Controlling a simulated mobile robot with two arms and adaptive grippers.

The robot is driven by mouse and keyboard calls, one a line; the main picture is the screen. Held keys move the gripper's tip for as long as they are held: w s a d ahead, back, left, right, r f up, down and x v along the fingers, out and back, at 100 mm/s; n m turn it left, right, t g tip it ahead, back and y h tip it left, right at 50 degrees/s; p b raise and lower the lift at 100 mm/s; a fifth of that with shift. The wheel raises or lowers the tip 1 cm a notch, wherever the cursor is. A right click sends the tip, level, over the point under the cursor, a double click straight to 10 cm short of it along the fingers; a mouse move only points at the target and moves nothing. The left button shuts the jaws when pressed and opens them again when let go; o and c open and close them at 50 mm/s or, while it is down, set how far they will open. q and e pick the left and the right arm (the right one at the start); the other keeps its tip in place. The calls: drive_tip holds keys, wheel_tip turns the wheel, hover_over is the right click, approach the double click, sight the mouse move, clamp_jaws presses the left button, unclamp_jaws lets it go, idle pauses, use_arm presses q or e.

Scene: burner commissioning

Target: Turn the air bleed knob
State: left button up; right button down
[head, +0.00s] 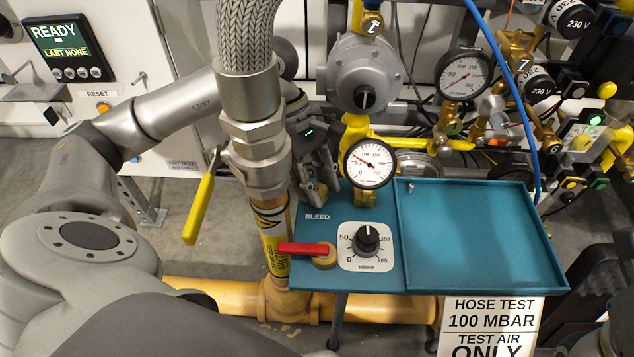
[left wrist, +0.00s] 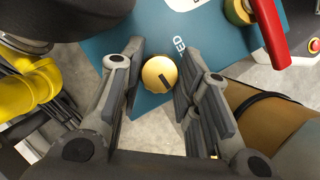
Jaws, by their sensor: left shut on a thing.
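The air bleed knob is a small round brass knob with a dark pointer mark, seen face-on in the left wrist view (left wrist: 157,73). It stands by the BLEED label on the teal panel (head: 300,235), and in the head view the fingers and hose largely hide it. My left gripper (left wrist: 160,80) has its fingers on both sides of the knob and is shut on it. In the head view the left gripper (head: 320,180) reaches down behind the hose fitting to the panel's back left.
A thick braided hose with a metal fitting (head: 255,150) stands just left of the gripper. A red lever (head: 303,248), a black MBAR dial (head: 366,238) and a pressure gauge (head: 369,163) are close by. The teal tray (head: 480,235) at right is empty.

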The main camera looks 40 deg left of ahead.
use_arm(q)
drive_tip(key=shift+n+t, duration=0.3)
drive_tip(key=shift+n, duration=0.4)
drive_tip(key=o, duration=0.7)
drive_tip(key=shift+o, duration=0.2)
drive_tip(key=v, duration=1.2)
drive_tip(key=shift+s, duration=0.15)
